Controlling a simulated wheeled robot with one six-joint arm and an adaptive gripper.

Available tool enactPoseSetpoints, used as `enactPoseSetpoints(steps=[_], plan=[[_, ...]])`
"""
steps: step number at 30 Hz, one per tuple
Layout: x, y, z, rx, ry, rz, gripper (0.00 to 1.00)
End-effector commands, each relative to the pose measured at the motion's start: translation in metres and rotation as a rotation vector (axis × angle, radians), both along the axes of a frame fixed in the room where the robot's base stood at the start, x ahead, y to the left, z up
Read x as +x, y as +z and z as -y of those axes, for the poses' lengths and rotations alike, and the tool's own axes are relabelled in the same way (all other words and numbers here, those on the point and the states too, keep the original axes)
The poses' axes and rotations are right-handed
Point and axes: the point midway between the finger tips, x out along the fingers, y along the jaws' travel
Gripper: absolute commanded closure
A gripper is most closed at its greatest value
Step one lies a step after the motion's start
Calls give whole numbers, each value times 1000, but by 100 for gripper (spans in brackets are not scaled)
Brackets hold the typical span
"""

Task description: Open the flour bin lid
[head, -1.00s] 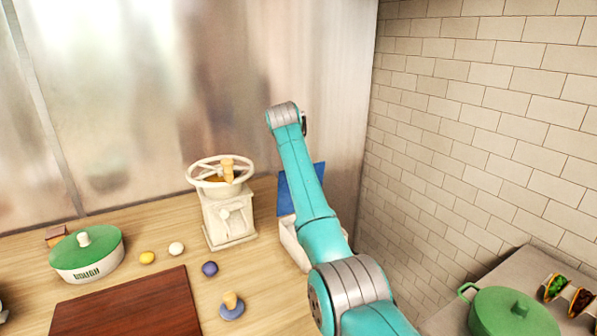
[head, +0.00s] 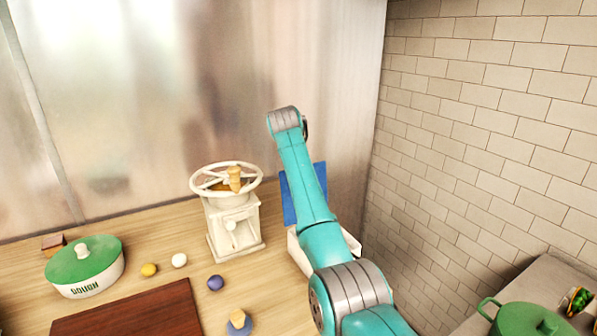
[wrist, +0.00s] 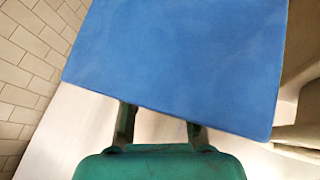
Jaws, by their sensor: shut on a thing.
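The flour bin is a white box (head: 299,254) on the wooden counter, largely hidden behind my arm. Its blue lid (head: 289,204) is raised and steeply tilted above the box in the head view, partly covered by my arm. In the wrist view the lid (wrist: 180,60) fills the upper middle. My gripper (wrist: 160,122) is at the lid's near edge, its two fingers running up to it and shut on it. The fingertips are hidden by the lid. My gripper is hidden behind my arm in the head view.
A cream mill with a handwheel (head: 232,215) stands left of the bin. A green-lidded dough pot (head: 85,265), a brown board (head: 130,312) and small balls lie further left. A tiled wall (head: 470,130) and a green pot (head: 520,318) are at right.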

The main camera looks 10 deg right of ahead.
Motion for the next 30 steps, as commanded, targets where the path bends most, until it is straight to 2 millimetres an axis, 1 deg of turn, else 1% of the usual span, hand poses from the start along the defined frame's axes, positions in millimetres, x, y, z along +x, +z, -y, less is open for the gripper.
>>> enactPoseSetpoints(steps=[1,5,6,8,9,16,20,23,30], plan=[[-3,-14,-4,3,5,-25,100],[-3,-14,-5,4,5,-26,100],[-3,-14,-5,4,5,-26,67],[-3,-14,-5,3,5,-26,52],[-3,-14,-4,3,5,-26,48],[-3,-11,-3,2,2,-20,48],[-7,-3,-5,1,2,-18,48],[-14,11,-8,2,3,-14,48],[-38,52,-21,2,4,-12,48]])
